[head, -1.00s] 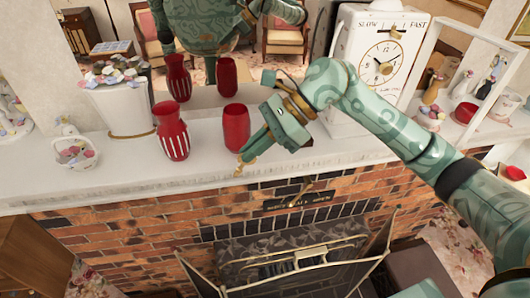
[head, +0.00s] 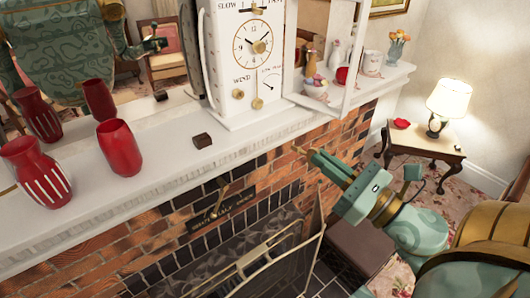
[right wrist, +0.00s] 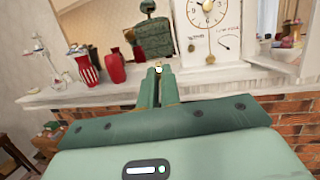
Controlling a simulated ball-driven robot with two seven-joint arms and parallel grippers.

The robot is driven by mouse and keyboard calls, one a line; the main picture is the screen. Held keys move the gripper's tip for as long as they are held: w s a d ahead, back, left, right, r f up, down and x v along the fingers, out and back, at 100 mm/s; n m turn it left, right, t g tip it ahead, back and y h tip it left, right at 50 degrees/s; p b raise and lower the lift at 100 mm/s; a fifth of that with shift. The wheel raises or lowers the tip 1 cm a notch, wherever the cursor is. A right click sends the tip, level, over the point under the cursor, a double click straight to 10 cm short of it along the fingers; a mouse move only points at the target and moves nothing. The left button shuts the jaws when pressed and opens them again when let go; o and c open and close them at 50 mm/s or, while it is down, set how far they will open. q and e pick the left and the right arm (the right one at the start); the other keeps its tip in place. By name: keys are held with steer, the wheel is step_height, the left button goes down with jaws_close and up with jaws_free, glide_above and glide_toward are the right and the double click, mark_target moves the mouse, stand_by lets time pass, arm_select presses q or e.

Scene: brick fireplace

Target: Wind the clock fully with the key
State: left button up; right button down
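The white clock (head: 243,60) stands on the mantel at the top middle of the head view. Its face has a round dial, a "WIND" label and brass fittings below; it also shows in the right wrist view (right wrist: 208,35). My right gripper (head: 312,155) is in front of the mantel edge, below and right of the clock, apart from it. Its fingers are close together, with a small brass piece, apparently the key (right wrist: 158,67), at their tips. The key's shape is too small to make out. My left gripper shows only as a mirror reflection, if at all.
Red vases (head: 119,148) stand left on the mantel. A small dark block (head: 202,141) lies before the clock. A white shelf with ornaments (head: 317,88) stands right of it. A fire screen (head: 262,262) and a lamp table (head: 425,143) are below and right.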

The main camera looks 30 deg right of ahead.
steer(key=s+d+f+m+t+h, duration=0.1)
steer(key=s+d+m+h, duration=0.1)
steer(key=s+d+h, duration=0.15)
steer(key=w+a, duration=0.1)
steer(key=w, duration=2.4)
steer(key=shift+w+a+f, duration=0.15)
steer(key=shift+w+a, duration=0.05)
steer(key=shift+w, duration=0.1)
steer(key=shift+w, duration=0.1)
stand_by(1.5)
